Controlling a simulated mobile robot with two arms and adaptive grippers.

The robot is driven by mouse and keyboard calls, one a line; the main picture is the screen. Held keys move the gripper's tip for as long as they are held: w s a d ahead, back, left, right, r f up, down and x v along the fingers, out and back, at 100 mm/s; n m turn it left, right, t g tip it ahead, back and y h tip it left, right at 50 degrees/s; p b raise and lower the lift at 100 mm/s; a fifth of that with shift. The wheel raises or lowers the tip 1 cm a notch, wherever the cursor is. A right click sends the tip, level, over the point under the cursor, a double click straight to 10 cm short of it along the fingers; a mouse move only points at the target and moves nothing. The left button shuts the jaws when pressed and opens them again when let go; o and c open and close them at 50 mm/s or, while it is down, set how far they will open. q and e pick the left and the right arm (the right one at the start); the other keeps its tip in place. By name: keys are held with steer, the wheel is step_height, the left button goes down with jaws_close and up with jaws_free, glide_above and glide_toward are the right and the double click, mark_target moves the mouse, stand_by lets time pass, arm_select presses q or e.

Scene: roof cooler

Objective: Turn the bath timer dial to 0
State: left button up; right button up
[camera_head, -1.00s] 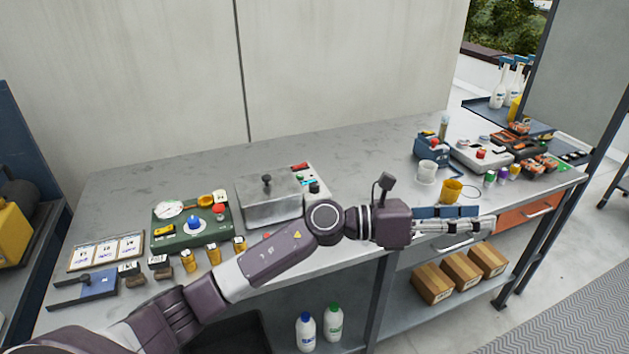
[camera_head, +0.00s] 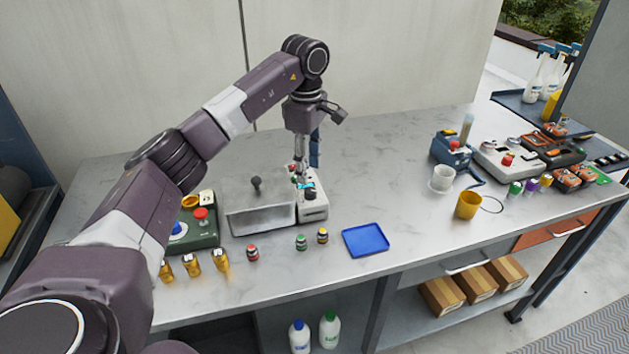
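The bath is a grey metal box with a knobbed lid (camera_head: 258,206). A pale control panel (camera_head: 314,208) is joined to its right side. A black dial (camera_head: 310,194) sits on the panel, below a small cyan display (camera_head: 306,185) and near a red control. My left gripper (camera_head: 307,170) points down over the back of the panel. Its grey and blue fingers are apart, with nothing seen between them. The fingertips partly cover the panel's rear, and I cannot tell whether they touch it. The dial's marks are too small to read. My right gripper is not in view.
A green device (camera_head: 197,232) stands left of the bath, partly behind my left arm. Small jars (camera_head: 301,242) and a blue tray (camera_head: 366,240) lie in front. A white cup (camera_head: 442,178) and yellow cup (camera_head: 467,206) stand right. The bench between bath and cups is mostly clear.

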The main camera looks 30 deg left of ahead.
mark_target(309, 190)
arm_select(q)
steer(key=f, duration=0.2)
steer(key=shift+s+f, duration=0.3)
steer(key=shift+f, duration=0.1)
steer(key=f, duration=0.1)
steer(key=f+p, duration=0.1)
steer(key=shift+w+f, duration=0.25)
steer(key=shift+f, duration=0.6)
jaws_close()
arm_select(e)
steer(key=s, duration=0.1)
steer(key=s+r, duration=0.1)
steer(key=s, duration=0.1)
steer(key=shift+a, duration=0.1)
arm_select(q)
steer(key=shift+w, duration=0.1)
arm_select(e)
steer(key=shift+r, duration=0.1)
